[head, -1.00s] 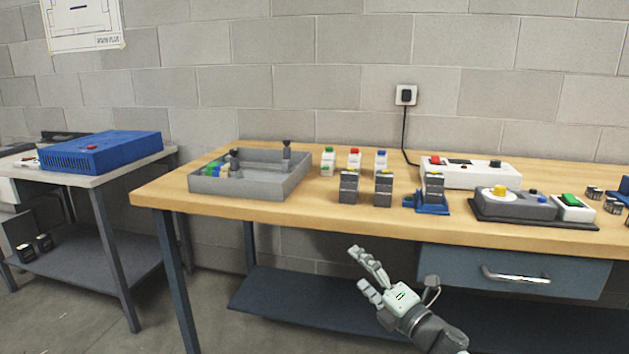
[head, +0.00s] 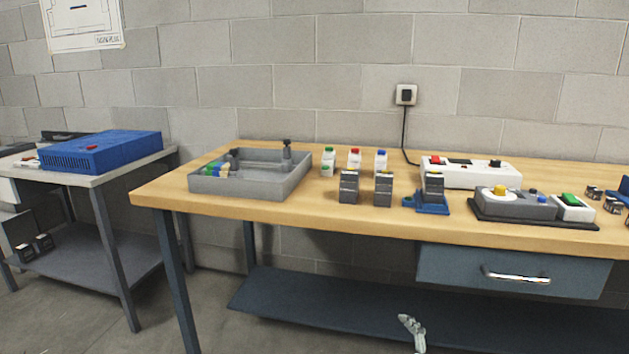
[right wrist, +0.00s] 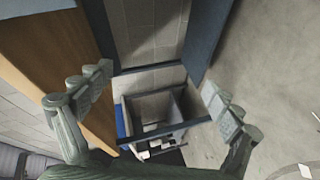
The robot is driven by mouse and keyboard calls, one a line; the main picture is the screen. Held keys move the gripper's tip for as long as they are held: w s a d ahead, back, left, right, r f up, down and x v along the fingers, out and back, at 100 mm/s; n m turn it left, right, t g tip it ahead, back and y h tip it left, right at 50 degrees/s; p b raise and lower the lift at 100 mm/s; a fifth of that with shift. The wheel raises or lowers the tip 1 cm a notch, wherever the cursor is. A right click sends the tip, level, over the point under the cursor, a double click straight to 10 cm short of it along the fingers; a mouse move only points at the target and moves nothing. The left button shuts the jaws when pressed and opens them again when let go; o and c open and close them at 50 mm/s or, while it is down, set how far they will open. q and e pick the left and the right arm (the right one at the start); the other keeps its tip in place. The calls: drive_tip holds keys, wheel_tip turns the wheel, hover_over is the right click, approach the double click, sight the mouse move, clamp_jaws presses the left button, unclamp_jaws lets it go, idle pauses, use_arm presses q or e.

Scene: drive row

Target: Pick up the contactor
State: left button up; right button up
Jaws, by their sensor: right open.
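Two dark grey block-shaped devices, which look like contactors, stand upright side by side on the wooden bench: the left one (head: 348,188) and the right one (head: 383,189). A similar dark block (head: 433,186) sits in a blue holder (head: 431,208) to their right. I cannot tell which one is meant. My right gripper (head: 412,331) shows only partly at the bottom of the head view, below and in front of the bench, apart from all of them. In the right wrist view its fingers are spread with nothing between them (right wrist: 157,78). My left gripper is not in view.
A grey tray (head: 250,187) with small coloured parts stands at the bench's left. Small bottles (head: 354,160) stand behind the blocks. A control box (head: 515,203) and white panel (head: 470,173) are right. A drawer (head: 515,272) hangs below the bench edge.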

drive_tip(key=s+d+f+m+g+h, duration=0.2)
drive_tip(key=s+d+f+m+g, duration=0.15)
drive_tip(key=s+f, duration=0.4)
drive_tip(key=s+d+f+m+g+h, duration=0.1)
drive_tip(key=s+d+f+m+g, duration=0.2)
drive_tip(key=s+f, duration=0.4)
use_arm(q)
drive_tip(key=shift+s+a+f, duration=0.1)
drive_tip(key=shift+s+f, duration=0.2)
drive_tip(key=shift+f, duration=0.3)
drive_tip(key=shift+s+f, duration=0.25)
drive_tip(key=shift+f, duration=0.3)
use_arm(e)
drive_tip(key=s+d+f+m+g, duration=0.1)
drive_tip(key=s+f+m+g, duration=0.1)
drive_tip(key=s+f, duration=0.4)
drive_tip(key=s+d+f+m+g, duration=0.1)
drive_tip(key=s+f+m+g, duration=0.2)
drive_tip(key=s, duration=1)
drive_tip(key=shift+s+f+m+h, duration=0.2)
drive_tip(key=shift+f+m+h, duration=0.2)
drive_tip(key=shift+f+m, duration=0.85)
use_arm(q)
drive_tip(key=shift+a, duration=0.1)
use_arm(e)
drive_tip(key=shift+f+n, duration=0.25)
drive_tip(key=shift+n, duration=0.05)
